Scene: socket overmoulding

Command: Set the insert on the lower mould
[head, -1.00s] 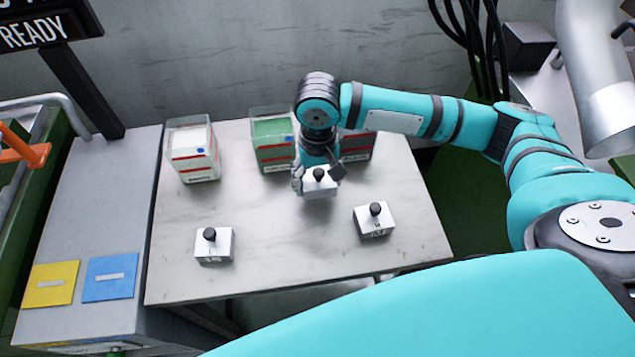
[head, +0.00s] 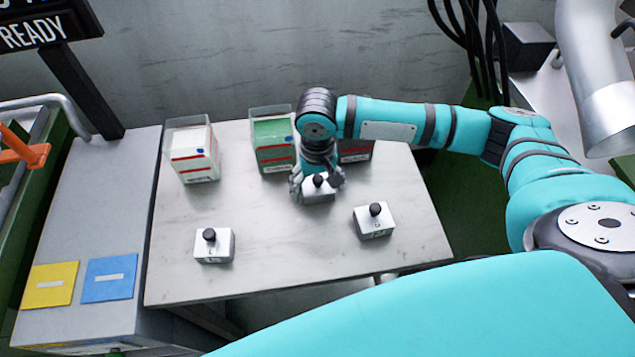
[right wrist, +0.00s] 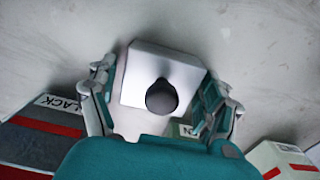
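Three pale metal blocks with black knobs stand on the table: a middle block (head: 319,196), a left block (head: 214,246) and a right block (head: 374,222). I cannot tell which, if any, is the insert or the lower mould. My right gripper (head: 317,184) is down over the middle block. In the right wrist view the fingers of my right gripper (right wrist: 160,100) stand spread on either side of this block (right wrist: 158,62), with a small gap at the left; the right finger is close to the block or touching it. My left gripper is not in view.
A white box (head: 195,160), a green box (head: 273,145) and a dark box (head: 355,150), partly hidden by my arm, stand at the table's back. Yellow (head: 50,284) and blue (head: 110,278) squares lie on the left bench. The table's (head: 290,255) front middle is clear.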

